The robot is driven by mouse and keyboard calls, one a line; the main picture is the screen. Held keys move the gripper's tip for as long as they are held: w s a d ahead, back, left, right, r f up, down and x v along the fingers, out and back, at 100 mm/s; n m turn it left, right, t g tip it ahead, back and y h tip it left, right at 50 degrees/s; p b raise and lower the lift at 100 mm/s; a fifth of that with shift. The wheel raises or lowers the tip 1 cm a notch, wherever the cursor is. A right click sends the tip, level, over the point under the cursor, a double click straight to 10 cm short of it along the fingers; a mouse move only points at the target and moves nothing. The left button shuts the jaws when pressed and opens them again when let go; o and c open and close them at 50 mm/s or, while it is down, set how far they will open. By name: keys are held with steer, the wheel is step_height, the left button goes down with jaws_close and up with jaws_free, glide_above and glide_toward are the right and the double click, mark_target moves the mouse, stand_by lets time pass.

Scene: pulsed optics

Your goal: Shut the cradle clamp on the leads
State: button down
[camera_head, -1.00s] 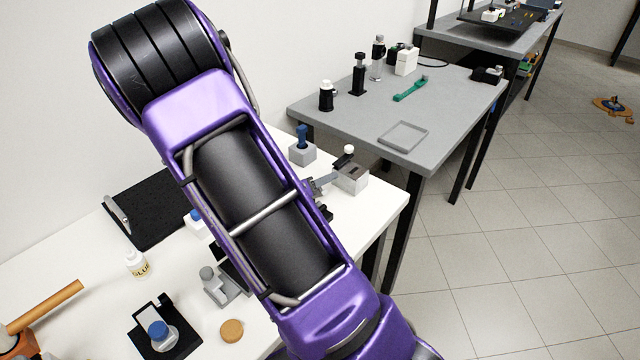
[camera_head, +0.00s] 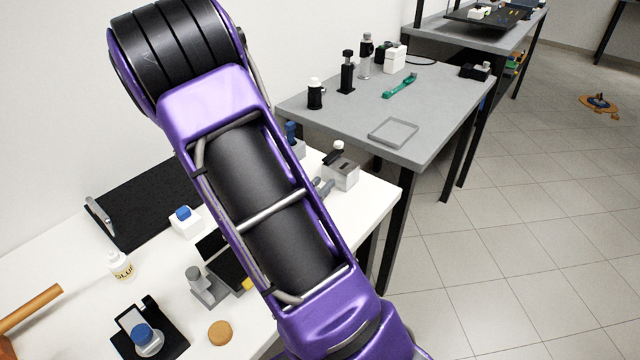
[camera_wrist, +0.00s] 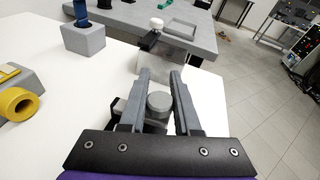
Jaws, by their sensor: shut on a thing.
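A pale grey block (camera_head: 341,176) with a black lever and a white knob (camera_head: 338,145) stands near the white table's right end. It looks like the cradle clamp; its lever is raised and tilted. In the wrist view the block (camera_wrist: 182,62) lies just beyond my fingertips, with the white knob (camera_wrist: 156,23) above it. My gripper (camera_wrist: 159,76) is shut on a grey round-topped knob (camera_wrist: 158,102) between its two grey fingers. My gripper's fingers (camera_head: 323,187) also show in the head view, left of and nearer than the block. I cannot make out leads; my arm hides part of the table.
A grey block with a blue post (camera_wrist: 84,38) stands left of the clamp, and a yellow ring (camera_wrist: 17,103) farther left. A grey stand (camera_head: 202,287), glue bottle (camera_head: 120,265) and cork disc (camera_head: 220,333) are on the table. A grey table (camera_head: 440,110) stands beyond a gap.

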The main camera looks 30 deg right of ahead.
stand_by(0.4)
steer(key=c, duration=0.6)
jaws_free()
steer(key=shift+p+v, duration=4.3)
steer(key=shift+v, duration=4.45)
steer(key=shift+f, duration=0.1)
